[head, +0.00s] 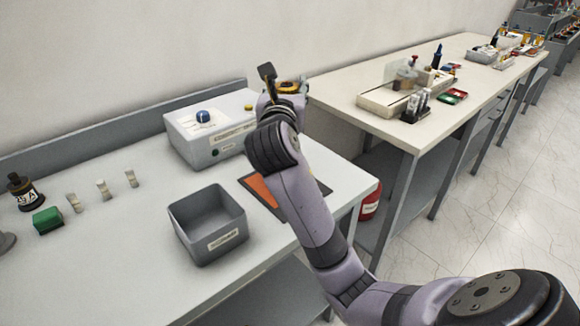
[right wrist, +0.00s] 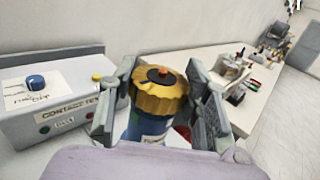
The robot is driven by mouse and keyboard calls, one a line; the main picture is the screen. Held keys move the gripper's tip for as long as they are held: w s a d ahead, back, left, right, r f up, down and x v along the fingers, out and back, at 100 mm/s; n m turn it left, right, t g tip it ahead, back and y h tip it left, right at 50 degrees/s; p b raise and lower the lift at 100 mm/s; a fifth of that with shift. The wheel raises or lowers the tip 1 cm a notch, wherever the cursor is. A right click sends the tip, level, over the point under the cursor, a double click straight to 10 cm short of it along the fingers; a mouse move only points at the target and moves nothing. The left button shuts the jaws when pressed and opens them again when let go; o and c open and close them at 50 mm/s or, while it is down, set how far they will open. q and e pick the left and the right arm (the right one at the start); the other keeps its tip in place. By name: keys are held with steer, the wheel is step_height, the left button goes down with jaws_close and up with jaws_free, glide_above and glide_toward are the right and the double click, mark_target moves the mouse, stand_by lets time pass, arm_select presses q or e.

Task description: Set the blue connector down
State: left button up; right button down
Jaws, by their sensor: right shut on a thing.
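The blue connector (right wrist: 148,127) has a blue body and a ribbed gold ring with an orange-marked black top. In the right wrist view it stands between the two fingers of my right gripper (right wrist: 160,100), which is shut on it. In the head view my right gripper (head: 284,92) is over the right back part of the near table, beside the grey box. There only the connector's gold ring (head: 289,86) shows clearly; its lower end is hidden by my gripper and arm. My left gripper is not in view.
A grey contact test box (head: 205,140) with a blue knob stands at the back. A second table (head: 345,110) stands right.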

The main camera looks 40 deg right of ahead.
step_height(320, 180, down, 17)
steer(key=b, duration=0.2)
steer(key=shift+b, duration=0.4)
steer(key=shift+f, duration=0.25)
steer(key=c, duration=0.9)
jaws_free()
steer(key=shift+o, duration=0.2)
steer(key=v, duration=1.2)
steer(key=shift+r+b, duration=0.15)
steer(key=shift+b, duration=0.15)
